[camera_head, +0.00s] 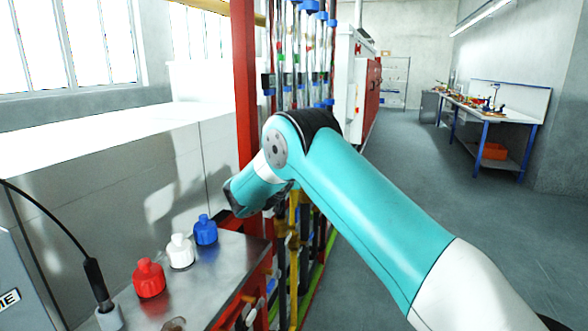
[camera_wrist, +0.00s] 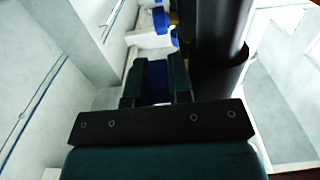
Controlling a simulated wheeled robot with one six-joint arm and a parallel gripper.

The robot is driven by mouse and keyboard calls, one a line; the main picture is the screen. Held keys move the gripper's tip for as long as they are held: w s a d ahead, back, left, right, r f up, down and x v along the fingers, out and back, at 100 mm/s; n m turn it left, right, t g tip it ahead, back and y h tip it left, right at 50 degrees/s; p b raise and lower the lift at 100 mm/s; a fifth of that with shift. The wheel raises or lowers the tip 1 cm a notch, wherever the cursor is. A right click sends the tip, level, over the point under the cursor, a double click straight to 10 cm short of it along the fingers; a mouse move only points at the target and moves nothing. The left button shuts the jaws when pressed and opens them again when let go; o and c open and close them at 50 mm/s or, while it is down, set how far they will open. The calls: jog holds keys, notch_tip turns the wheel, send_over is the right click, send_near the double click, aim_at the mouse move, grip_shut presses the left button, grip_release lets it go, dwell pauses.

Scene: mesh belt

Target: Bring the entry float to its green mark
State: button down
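A bank of upright glass flow tubes (camera_head: 299,60) with blue fittings stands behind my arm in the head view. I cannot make out the entry float or a green mark. In the head view my arm bends down in front of the bank's lower part and my fingers are hidden. In the wrist view my gripper (camera_wrist: 156,82) has its two dark fingers apart, with a dark blue part (camera_wrist: 157,76) between them. The blue part nearly fills the gap; I cannot tell whether the fingers press on it.
A red post (camera_head: 245,85) stands left of the tubes. A steel table (camera_head: 205,275) at lower left carries a red bottle (camera_head: 149,278), a white bottle (camera_head: 180,252) and a blue bottle (camera_head: 205,230). A workbench (camera_head: 505,115) stands far right. The floor at right is clear.

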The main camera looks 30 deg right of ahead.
jog(key=g+y, duration=0.2)
jog(key=y+p, duration=0.1)
jog(key=shift+r+g+y, duration=0.25)
jog(key=shift+g+y, duration=0.05)
jog(key=shift+g, duration=0.1)
jog(key=shift+g+y+p, duration=0.65)
jog(key=shift+g+y, duration=0.05)
jog(key=shift+y, duration=0.3)
jog(key=shift+a+f, duration=0.1)
jog(key=c, duration=1.3)
grip_release()
jog(key=b+v, duration=0.4)
jog(key=v, duration=1.3)
jog(key=shift+r, duration=0.35)
